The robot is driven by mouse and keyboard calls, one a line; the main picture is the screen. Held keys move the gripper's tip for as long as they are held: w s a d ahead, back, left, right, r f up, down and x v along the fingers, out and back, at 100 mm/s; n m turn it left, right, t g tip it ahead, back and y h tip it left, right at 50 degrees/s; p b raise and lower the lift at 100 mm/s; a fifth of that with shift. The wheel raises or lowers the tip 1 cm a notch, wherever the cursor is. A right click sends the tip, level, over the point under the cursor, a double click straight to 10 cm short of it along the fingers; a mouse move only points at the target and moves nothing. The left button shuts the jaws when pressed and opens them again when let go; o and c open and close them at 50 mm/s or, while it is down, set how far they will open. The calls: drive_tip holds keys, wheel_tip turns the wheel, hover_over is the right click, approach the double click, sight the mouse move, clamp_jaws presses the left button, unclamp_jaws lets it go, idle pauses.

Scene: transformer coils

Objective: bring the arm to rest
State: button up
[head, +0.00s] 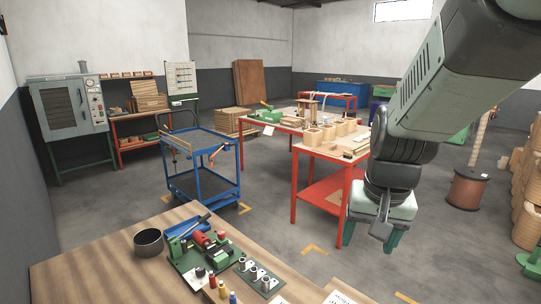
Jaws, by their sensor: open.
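My arm comes in from the upper right in the head view and hangs down over the floor, beyond the near bench's right end. My gripper (369,243) points down at its end, with two green fingers set apart. It is open, and nothing shows between the fingers. In the picture it overlaps the right end of the red table (322,192), but it looks closer to me than that table. No contact with anything is visible.
The near wooden bench (80,268) holds a dark pot (148,242), a green-based winding fixture (201,252) and small bottles (222,289). A blue cart (203,184) stands behind it. A spool (467,188) stands at right. Grey floor is open below my gripper.

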drive_tip(key=s+a+r+n+t, duration=0.1)
drive_tip(key=s+a+r, duration=0.2)
drive_tip(key=s+r, duration=0.2)
drive_tip(key=s+a+r+n+t, duration=0.2)
drive_tip(key=s+a+r, duration=0.1)
drive_tip(key=s, duration=0.6)
drive_tip(key=shift+s+a+r, duration=0.3)
drive_tip(key=shift+s+r, duration=0.1)
drive_tip(key=shift+r, duration=0.45)
drive_tip(key=shift+o, duration=0.4)
